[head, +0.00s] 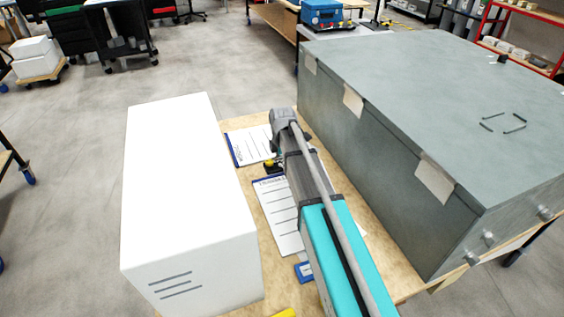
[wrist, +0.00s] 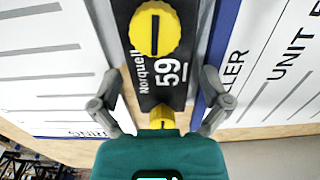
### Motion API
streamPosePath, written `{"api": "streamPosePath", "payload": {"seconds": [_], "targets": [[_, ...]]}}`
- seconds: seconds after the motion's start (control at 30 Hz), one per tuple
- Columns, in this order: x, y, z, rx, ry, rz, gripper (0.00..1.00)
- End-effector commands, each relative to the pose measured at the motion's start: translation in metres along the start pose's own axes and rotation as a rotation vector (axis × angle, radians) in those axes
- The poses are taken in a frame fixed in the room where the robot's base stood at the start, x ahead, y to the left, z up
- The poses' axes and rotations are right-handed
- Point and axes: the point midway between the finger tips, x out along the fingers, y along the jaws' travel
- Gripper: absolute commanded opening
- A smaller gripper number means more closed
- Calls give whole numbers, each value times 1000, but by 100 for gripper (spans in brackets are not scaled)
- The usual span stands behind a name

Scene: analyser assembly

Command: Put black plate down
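The black plate (wrist: 157,75) fills the middle of the wrist view. It has a round yellow knob (wrist: 155,29) and white lettering that includes "Norquell" and "59". A second yellow part (wrist: 162,118) shows at its lower end, by my gripper body. A small black and yellow bit of it shows in the head view (head: 271,165), beside my gripper. My gripper (wrist: 161,76) has one finger on each side of the plate. Whether the fingers press on its edges is unclear. My arm hides most of the plate in the head view.
A clipboard with white paper (head: 246,148) lies farther back and another (head: 272,212) nearer on the wooden table (head: 248,262). A large white box (head: 180,175) stands on the left. A big grey cabinet (head: 430,110) stands close on the right.

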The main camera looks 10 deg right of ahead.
Motion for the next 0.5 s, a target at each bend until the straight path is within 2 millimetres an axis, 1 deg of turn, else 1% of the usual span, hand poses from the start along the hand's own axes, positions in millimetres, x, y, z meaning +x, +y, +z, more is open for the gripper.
{"api": "streamPosePath", "payload": {"seconds": [0.33, 0.5], "targets": [[0, 0, 0, 0, 0, 0, 100], [-4, 0, 0, 0, 0, 0, 100]]}}
